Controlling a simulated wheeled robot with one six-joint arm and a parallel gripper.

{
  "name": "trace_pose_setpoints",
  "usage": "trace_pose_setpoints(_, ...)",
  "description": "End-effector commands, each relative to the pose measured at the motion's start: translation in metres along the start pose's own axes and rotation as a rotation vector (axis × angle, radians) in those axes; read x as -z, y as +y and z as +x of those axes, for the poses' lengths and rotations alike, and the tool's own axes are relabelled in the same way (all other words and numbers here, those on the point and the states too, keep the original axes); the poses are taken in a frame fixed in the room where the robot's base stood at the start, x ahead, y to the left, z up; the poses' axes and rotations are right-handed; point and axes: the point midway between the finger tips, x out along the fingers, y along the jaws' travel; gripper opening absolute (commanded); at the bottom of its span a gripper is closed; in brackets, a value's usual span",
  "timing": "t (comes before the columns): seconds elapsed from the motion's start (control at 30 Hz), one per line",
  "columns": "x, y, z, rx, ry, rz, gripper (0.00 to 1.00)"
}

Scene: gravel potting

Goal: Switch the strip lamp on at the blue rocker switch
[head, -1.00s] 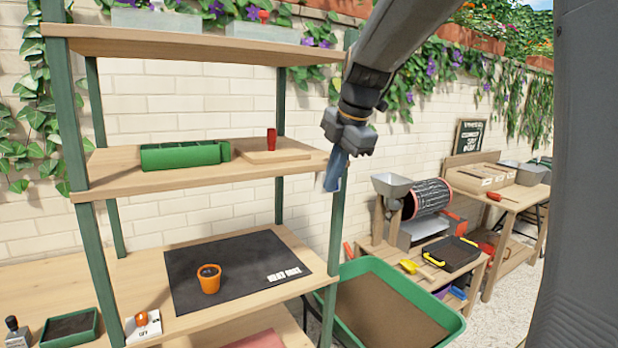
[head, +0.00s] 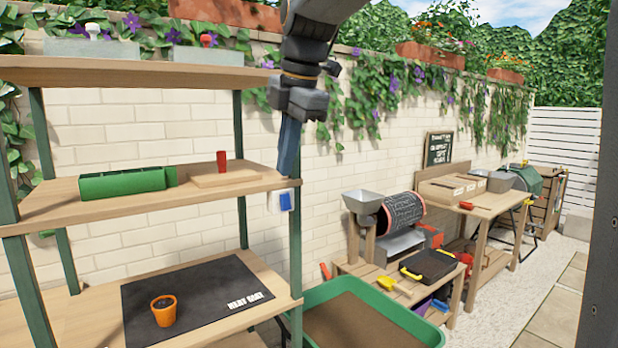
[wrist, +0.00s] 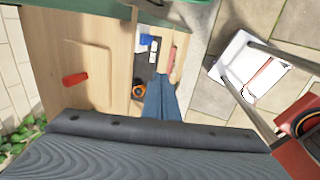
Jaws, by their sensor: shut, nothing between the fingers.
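The blue rocker switch (head: 285,202) sits on a white plate at the right front post of the shelf rack, just below the middle shelf board. My gripper (head: 285,172) hangs above it in the head view, its long blue-grey fingers pointing down, shut and empty. The fingertips appear a little above the switch plate; I cannot tell the depth gap. In the wrist view the shut fingers (wrist: 162,82) point away from the camera, and a small blue and white patch shows near their tips, but I cannot tell whether it is the switch. I cannot make out the strip lamp.
The middle shelf holds a green tray (head: 125,183) and a red tool (head: 221,161) on a board. Below, an orange pot (head: 164,314) stands on a black heat mat (head: 205,285). A green-rimmed tub (head: 425,328) and workbenches stand to the right.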

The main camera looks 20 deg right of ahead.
Motion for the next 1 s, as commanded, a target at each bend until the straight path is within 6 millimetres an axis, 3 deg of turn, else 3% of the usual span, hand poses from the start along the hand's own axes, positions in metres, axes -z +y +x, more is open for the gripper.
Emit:
trace_pose_setpoints(0.2,-0.033,-0.01,-0.01,-0.006,0.021,0.013,0.0)
trace_pose_setpoints(0.3,-0.04,-0.012,-0.011,-0.008,0.027,0.013,0.0)
trace_pose_setpoints(0.5,-0.024,-0.007,-0.008,-0.002,0.022,0.014,0.0)
trace_pose_setpoints(0.63,-0.025,-0.011,0.0,0.004,0.058,0.042,0.0)
trace_pose_setpoints(0.9,-0.073,-0.034,0.009,-0.038,0.247,0.139,0.0)
trace_pose_setpoints(1.0,-0.082,-0.037,0.008,-0.065,0.303,0.159,0.0)
